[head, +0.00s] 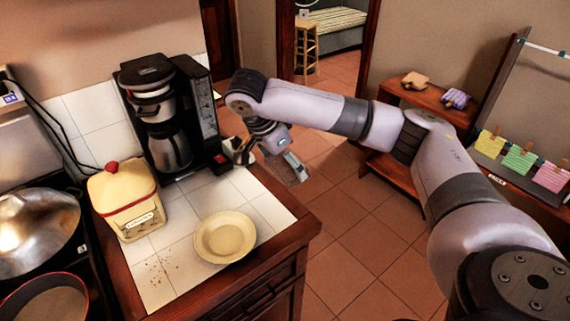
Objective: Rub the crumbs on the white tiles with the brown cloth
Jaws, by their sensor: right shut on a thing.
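Brown crumbs (160,274) lie scattered on the white tiles (212,195) of the counter, near its front left edge. No brown cloth shows clearly on the tiles. My right gripper (293,170) hangs beyond the counter's right edge, over the floor. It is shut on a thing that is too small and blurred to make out. A tan, cloth-like item (415,80) lies on the wooden shelf at the right, with a purple one (456,98) beside it. My left gripper is out of view.
A cream plate (225,237) sits right of the crumbs. A cream canister with a red knob (125,199) stands behind them. A coffee maker (170,115) stands at the back. Pans (38,235) are at the left. Bare tiles lie between canister and plate.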

